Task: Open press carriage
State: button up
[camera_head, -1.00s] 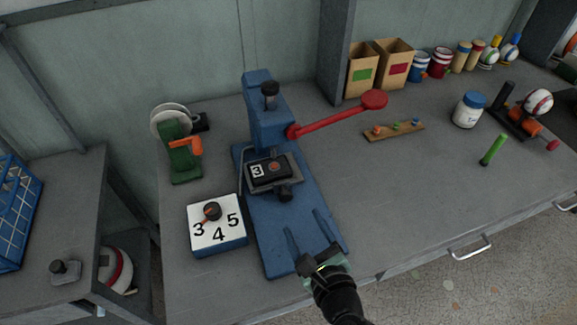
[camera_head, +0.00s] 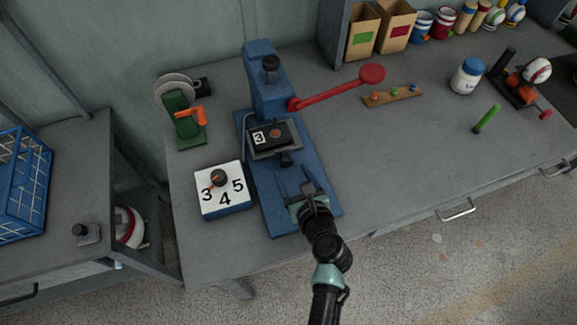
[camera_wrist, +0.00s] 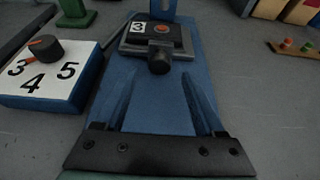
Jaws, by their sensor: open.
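The blue press (camera_head: 268,95) stands on the grey bench. Its carriage (camera_head: 270,136) is a dark block marked 3 with an orange-red dot, sitting in a grey frame under the press head. A black knob (camera_head: 286,159) sticks out of the carriage front; in the wrist view the knob (camera_wrist: 159,62) is centred just beyond my fingertips. My gripper (camera_head: 293,176) is open and empty over the front of the blue base, its two fingers pointing at the knob. In the wrist view my gripper (camera_wrist: 159,80) has a finger on each side of the knob's line, apart from it.
A red lever (camera_head: 340,88) reaches right from the press. A white-topped dial box (camera_head: 222,190) marked 3, 4, 5 stands close left of the base. A green device with an orange handle (camera_head: 186,118) is behind it. The bench to the right is mostly clear.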

aim_at(287, 165)
jog(key=shift+x, duration=1.8)
grip_shut()
